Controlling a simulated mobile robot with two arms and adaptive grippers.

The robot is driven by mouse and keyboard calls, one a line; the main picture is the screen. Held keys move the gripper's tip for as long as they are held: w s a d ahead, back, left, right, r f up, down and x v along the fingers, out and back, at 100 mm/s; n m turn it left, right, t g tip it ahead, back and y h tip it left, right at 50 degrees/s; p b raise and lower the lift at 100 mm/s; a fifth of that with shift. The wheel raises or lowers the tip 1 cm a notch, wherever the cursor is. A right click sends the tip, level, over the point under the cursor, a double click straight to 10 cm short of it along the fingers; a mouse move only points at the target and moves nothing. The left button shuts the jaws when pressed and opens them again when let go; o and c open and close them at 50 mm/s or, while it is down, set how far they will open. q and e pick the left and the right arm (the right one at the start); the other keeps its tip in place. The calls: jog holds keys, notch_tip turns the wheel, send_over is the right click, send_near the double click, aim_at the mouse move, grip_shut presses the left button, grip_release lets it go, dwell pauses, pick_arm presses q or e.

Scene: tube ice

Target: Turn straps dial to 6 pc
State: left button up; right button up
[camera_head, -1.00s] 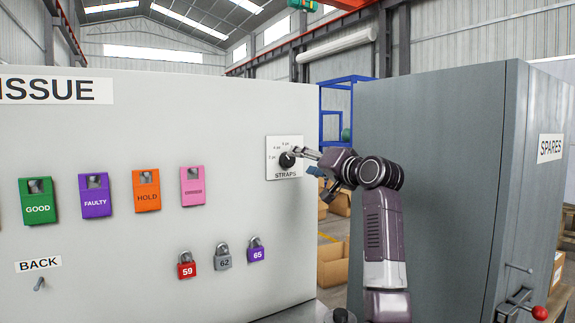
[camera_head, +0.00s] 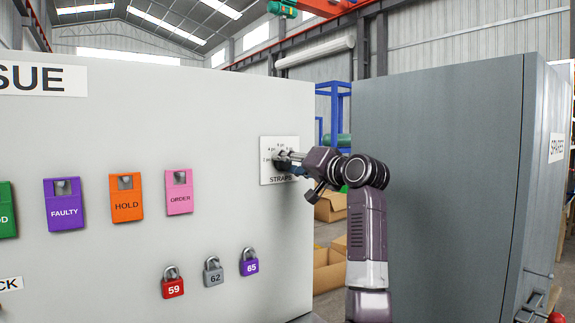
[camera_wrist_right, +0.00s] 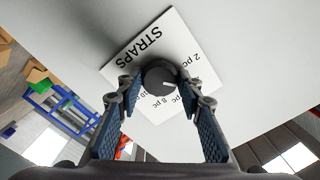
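The STRAPS dial shows in the head view as a white plate (camera_head: 267,178) on the pale cabinet's right side, its knob (camera_head: 281,158) partly hidden by my gripper. In the right wrist view, the dark round knob (camera_wrist_right: 160,77) sits on the tilted plate (camera_wrist_right: 140,45). A white mark on the knob points right. "2 pc" and "8 pc" are legible there; other labels are partly covered. My right gripper (camera_head: 288,160) is at the dial. In the wrist view its two fingers (camera_wrist_right: 162,90) are spread around the knob, with small gaps seeming to show. My left gripper is out of view.
Colored tag holders, including pink ORDER (camera_head: 179,193) and orange HOLD (camera_head: 126,198), hang left of the dial. Padlocks, including purple 65 (camera_head: 249,264), hang below. A grey SPARES cabinet (camera_head: 440,190) stands close to my arm's right.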

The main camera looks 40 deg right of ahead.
jog(key=shift+c, duration=2)
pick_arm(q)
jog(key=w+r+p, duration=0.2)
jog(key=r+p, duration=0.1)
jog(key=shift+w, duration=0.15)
pick_arm(e)
jog(key=m, duration=0.7)
jog(key=shift+r+m, duration=0.1)
jog(key=shift+m, duration=0.3)
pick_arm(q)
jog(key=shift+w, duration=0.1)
